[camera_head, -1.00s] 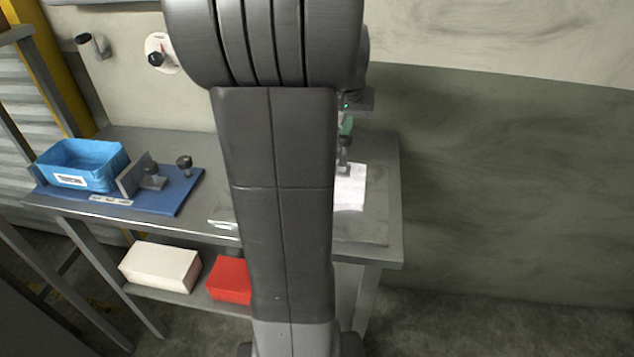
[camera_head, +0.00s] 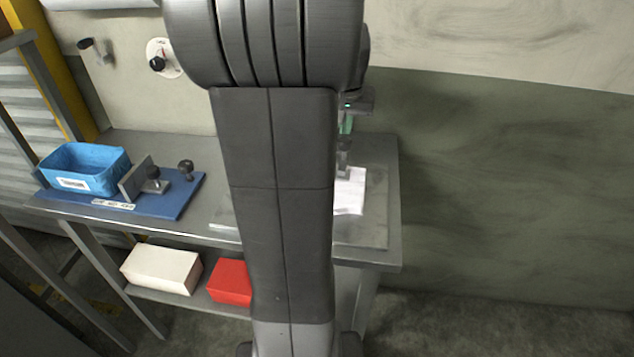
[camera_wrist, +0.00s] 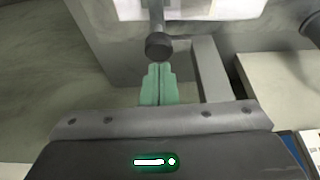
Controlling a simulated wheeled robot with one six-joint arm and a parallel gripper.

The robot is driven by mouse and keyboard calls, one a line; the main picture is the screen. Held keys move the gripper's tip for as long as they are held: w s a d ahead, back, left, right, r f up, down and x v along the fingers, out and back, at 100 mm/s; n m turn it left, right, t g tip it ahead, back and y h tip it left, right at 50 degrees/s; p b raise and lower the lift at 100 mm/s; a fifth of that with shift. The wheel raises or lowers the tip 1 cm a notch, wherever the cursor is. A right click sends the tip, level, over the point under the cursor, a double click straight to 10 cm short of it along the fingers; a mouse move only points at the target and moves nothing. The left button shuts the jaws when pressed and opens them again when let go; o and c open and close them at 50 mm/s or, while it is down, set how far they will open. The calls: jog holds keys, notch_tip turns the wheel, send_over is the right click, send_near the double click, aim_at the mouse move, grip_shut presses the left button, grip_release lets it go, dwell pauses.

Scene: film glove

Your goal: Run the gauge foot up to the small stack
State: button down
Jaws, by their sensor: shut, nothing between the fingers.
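My gripper (camera_wrist: 158,84) is shut and empty, with its green fingertips together in the wrist view. Just beyond the tips is a dark round knob (camera_wrist: 158,46) on a grey post, perhaps the gauge foot's; I cannot tell whether the tips touch it. In the head view my gripper (camera_head: 346,126) shows partly behind my arm, above a grey upright piece (camera_head: 343,158). White sheets (camera_head: 350,193), perhaps the small stack, lie below it on the bench and also show at the top of the wrist view (camera_wrist: 215,8). My arm hides part of this area.
A blue board (camera_head: 180,202) at the bench's left carries an upright metal plate (camera_head: 134,180) and dark knobs. A blue bin (camera_head: 85,168) stands beside them. White (camera_head: 160,268) and red (camera_head: 230,282) boxes sit on the lower shelf. The bench's right edge is close to my gripper.

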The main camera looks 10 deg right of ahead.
notch_tip(320, 180, up, 12)
jog(key=p, duration=0.9)
jog(key=shift+r+p, duration=0.25)
jog(key=shift+p, duration=0.1)
jog(key=shift+f, duration=0.1)
notch_tip(320, 180, down, 9)
jog(key=b, duration=0.7)
jog(key=shift+f+b, duration=0.1)
jog(key=shift+b, duration=0.25)
jog(key=shift+a, duration=0.15)
